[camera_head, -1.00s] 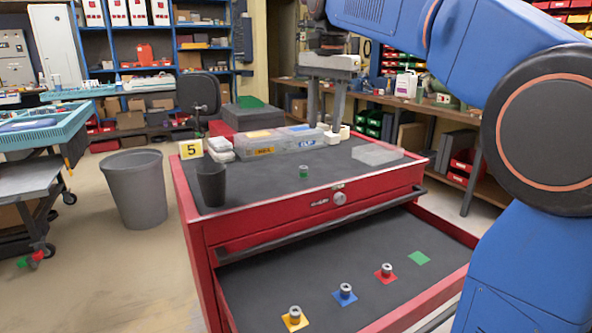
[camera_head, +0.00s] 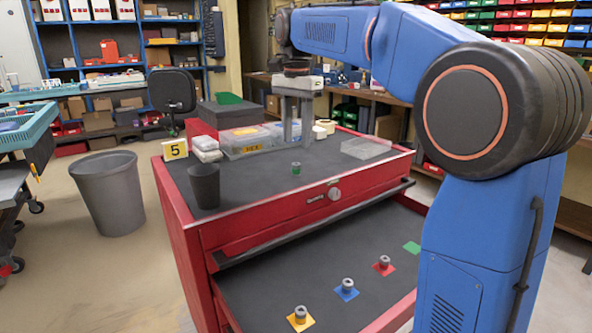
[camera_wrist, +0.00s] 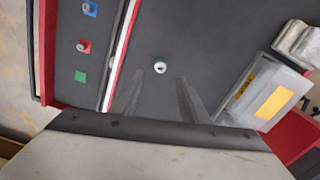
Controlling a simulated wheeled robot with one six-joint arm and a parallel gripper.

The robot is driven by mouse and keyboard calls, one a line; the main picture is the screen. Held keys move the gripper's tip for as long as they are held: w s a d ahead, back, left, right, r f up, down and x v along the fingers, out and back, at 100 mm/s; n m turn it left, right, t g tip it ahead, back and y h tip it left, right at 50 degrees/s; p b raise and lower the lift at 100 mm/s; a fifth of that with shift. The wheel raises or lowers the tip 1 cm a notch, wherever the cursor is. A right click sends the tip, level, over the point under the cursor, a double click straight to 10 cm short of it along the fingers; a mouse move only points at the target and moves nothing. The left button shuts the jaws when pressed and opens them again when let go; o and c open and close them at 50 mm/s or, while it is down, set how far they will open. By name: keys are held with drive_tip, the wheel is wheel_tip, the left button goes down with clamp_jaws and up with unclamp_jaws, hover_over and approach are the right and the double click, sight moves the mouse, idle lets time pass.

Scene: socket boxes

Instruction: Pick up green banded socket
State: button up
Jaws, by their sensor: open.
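The green banded socket (camera_head: 296,169) stands upright on the dark top of the red tool cabinet (camera_head: 240,222), near its front edge. In the wrist view the socket (camera_wrist: 160,67) shows as a pale ring with a green rim, just beyond and between the fingertips. My gripper (camera_head: 296,142) is open and empty, pointing down above the cabinet top, behind and above the socket in the head view. Its two spread fingers also show in the wrist view (camera_wrist: 160,76). Nothing hides the socket.
The open drawer below holds sockets on yellow (camera_head: 300,319), blue (camera_head: 347,289) and red (camera_head: 383,265) squares, and a bare green square (camera_head: 412,248). A black cup (camera_head: 205,186), clear boxes (camera_head: 246,140) and a clear tray (camera_head: 366,148) stand on the top. The surface around the socket is clear.

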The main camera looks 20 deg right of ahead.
sight(296, 164)
drive_tip(key=shift+a+f, duration=0.1)
drive_tip(key=shift+f, duration=4.05)
drive_tip(key=shift+c, duration=0.6)
clamp_jaws()
